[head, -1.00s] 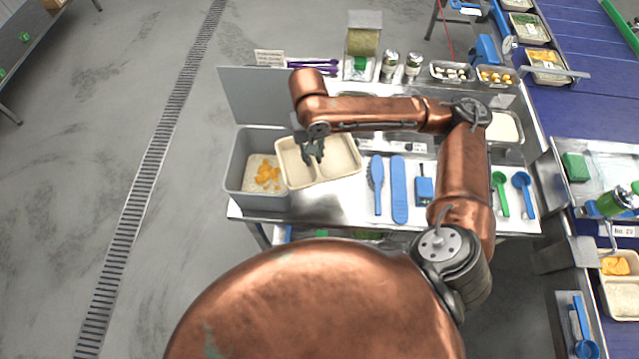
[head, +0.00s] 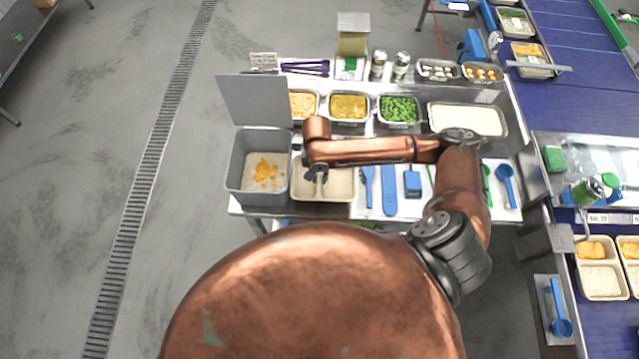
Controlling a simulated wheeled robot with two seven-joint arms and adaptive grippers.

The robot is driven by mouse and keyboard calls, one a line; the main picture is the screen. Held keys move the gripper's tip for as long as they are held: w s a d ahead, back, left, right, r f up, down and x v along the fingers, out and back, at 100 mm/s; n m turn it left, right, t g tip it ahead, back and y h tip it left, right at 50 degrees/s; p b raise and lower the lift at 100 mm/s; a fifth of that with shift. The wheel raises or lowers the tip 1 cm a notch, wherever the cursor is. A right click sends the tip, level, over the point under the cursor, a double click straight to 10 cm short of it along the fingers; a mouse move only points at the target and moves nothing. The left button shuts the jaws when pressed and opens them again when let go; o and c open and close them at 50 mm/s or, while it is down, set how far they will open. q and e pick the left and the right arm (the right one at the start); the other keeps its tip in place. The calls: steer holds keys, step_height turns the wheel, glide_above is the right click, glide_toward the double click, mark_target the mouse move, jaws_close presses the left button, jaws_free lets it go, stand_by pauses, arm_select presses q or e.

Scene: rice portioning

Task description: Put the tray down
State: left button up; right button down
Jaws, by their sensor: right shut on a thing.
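The cream tray (head: 340,193) is level at the left front of the steel table, just right of the grey bin. It looks empty, and its far part is hidden by my arm. I cannot tell for sure whether its base touches the table. My right gripper (head: 317,178) is over the tray's middle, pointing down, and is shut on it. My left gripper is not in view.
The open grey bin (head: 238,175) holds rice and orange bits. Blue utensils (head: 389,190) lie right of the tray. Food pans, including one of peas (head: 398,109), line the back. A blue conveyor (head: 577,75) runs at right.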

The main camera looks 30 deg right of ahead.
mark_target(318, 178)
steer(key=shift+f, duration=2.95)
steer(key=c, duration=1.9)
jaws_free()
steer(key=shift+f, duration=0.1)
step_height(318, 178, up, 12)
steer(key=shift+a+r, duration=0.1)
